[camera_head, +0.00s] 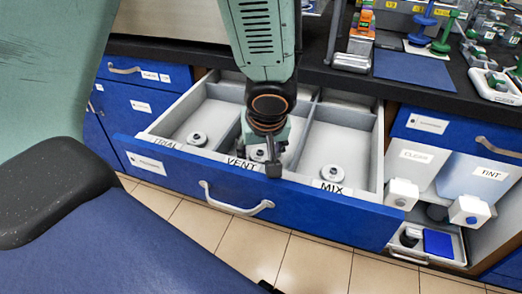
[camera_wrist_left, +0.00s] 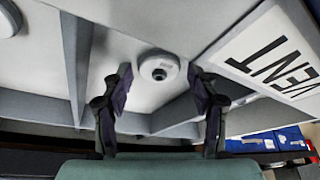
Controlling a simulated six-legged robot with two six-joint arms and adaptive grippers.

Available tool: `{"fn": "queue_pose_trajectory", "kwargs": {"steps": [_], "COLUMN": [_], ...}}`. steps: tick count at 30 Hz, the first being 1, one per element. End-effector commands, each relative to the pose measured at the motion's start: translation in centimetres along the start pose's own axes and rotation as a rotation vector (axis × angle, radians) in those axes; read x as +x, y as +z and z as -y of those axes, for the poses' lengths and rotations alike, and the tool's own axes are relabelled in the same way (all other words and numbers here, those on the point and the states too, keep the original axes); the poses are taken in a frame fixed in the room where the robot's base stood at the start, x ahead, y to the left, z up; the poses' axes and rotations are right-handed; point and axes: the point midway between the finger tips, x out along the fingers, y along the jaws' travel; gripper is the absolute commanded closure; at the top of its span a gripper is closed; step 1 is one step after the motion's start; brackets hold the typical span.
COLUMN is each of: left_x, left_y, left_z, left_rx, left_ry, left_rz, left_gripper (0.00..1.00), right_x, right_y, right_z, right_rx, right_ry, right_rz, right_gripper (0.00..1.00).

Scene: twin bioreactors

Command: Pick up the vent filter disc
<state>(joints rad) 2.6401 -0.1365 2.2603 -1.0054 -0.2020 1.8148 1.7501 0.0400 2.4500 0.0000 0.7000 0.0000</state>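The vent filter disc (camera_wrist_left: 159,67) is a small white round piece with a dark central hole, lying in the drawer compartment with the VENT label (camera_head: 243,164). My left gripper (camera_wrist_left: 158,80) is open, and its two dark fingers show on either side of the disc in the wrist view. Whether they touch it cannot be told. In the head view my left gripper (camera_head: 272,162) points down over the VENT compartment and hides much of the disc (camera_head: 258,155). My right gripper is not in view.
The open blue-fronted drawer (camera_head: 300,205) has light dividers. Similar discs lie in the left compartment (camera_head: 196,139) and the MIX compartment (camera_head: 332,174). A dark counter (camera_head: 330,75) with bottles and a blue mat (camera_head: 414,70) is behind. White bins (camera_head: 480,180) stand at right.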

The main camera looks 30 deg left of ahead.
Motion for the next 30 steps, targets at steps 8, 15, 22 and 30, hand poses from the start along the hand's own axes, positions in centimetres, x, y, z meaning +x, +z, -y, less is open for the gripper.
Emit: {"fn": "queue_pose_trajectory", "kwargs": {"steps": [8,15,22,30], "left_x": [0.1,0.1,-0.8,-4.7], "left_y": [-0.1,-0.2,-0.6,-2.2], "left_z": [-0.1,-0.1,-0.1,-0.1], "left_rx": [0.000,0.000,-0.001,-0.002], "left_ry": [0.000,0.000,0.001,0.001], "left_rz": [0.000,0.001,0.000,-0.001], "left_gripper": [0.68,0.72,0.72,0.72], "right_x": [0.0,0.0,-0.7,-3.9], "right_y": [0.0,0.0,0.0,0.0], "right_z": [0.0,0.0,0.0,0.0], "right_rx": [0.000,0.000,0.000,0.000], "right_ry": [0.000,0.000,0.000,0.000], "right_rz": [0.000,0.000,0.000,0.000], "right_gripper": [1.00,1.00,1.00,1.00]}}
